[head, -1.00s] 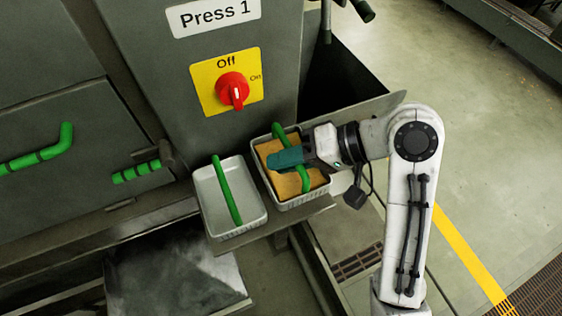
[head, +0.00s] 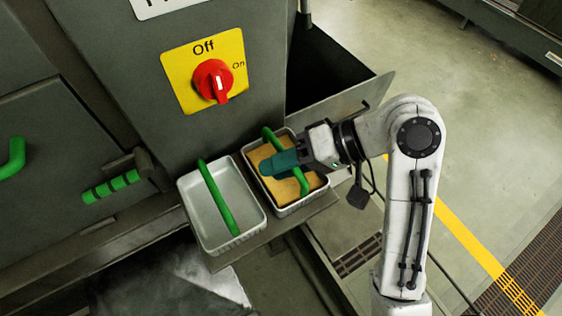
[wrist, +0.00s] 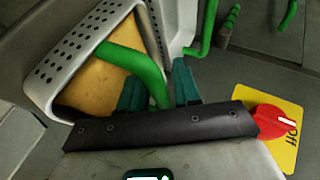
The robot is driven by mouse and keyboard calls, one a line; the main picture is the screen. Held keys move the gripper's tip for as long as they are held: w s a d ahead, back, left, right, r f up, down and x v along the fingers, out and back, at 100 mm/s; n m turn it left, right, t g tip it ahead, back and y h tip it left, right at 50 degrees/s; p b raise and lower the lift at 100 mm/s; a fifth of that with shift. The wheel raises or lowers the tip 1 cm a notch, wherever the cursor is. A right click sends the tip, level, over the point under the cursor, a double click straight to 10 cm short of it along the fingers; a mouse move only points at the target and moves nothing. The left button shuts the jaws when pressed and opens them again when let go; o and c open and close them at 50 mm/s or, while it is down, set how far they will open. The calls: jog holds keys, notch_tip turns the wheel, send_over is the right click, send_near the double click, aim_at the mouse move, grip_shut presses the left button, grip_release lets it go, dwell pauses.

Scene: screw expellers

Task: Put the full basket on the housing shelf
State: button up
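The full basket (head: 308,205) is a light grey tray filled with a tan, cake-like mass. It has a green handle (head: 303,181) across its top and stands on a narrow metal ledge below the switch. In the wrist view its perforated wall (wrist: 80,50) is at upper left. My gripper (head: 280,163) reaches in from the right, over the basket. I see no clear lift off the ledge. No part is certain to be the housing shelf.
An empty basket (head: 197,204) with a green handle stands just left of the full one. Behind is the grey press housing with a red Off/On switch (head: 213,80), pointing near Off. A dark open hopper (head: 325,70) is behind my gripper. Clear floor lies right.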

jog(key=shift+o, duration=0.9)
jog(key=shift+d+r, duration=0.15)
jog(key=shift+r, duration=0.05)
jog(key=p+v, duration=0.2)
jog(key=v, duration=0.9)
jog(key=shift+d+r, duration=0.2)
jog(key=shift+d, duration=0.05)
